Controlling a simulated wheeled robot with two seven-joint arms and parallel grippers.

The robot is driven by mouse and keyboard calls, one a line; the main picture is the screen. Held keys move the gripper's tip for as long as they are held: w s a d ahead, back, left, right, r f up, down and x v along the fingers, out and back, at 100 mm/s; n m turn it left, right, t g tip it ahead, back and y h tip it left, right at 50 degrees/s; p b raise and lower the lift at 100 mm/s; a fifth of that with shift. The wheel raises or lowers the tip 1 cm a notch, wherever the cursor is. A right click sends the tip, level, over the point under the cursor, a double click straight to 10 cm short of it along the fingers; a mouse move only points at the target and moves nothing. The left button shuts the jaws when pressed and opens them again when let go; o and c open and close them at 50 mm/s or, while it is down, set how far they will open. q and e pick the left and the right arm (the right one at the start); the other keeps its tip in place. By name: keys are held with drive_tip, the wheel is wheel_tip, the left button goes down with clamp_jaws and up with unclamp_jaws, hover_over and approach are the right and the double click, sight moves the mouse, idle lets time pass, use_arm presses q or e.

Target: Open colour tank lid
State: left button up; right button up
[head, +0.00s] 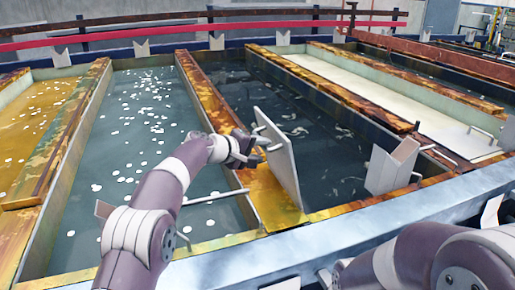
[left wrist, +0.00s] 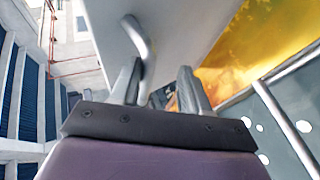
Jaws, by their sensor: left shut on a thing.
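A grey flat lid (head: 283,165) stands steeply tilted, almost upright, at the left side of a dark-water tank (head: 325,165). A bar handle (head: 268,127) sticks out from its left face. My left gripper (head: 256,146) is at that face, shut on the handle. In the left wrist view the lid's pale face (left wrist: 190,25) fills the top, and the bent metal handle (left wrist: 136,35) runs down to the fingers of my left gripper (left wrist: 158,88). The exact contact is partly hidden. My right arm shows at the bottom right, but its gripper is not seen.
A second tilted panel (head: 391,166) stands at the dark tank's right side. A pale flat cover (head: 467,144) with handles lies further right. A tank with white discs (head: 145,110) lies to the left, past a rusty divider wall (head: 205,95). A metal rail (head: 220,260) runs along the front.

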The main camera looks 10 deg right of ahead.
use_arm(q)
drive_tip(key=shift+w+f, duration=0.1)
drive_tip(key=shift+w, duration=0.05)
idle(0.3)
drive_tip(key=b+v, duration=0.4)
drive_tip(key=v, duration=0.9)
drive_tip(key=shift+d, duration=0.1)
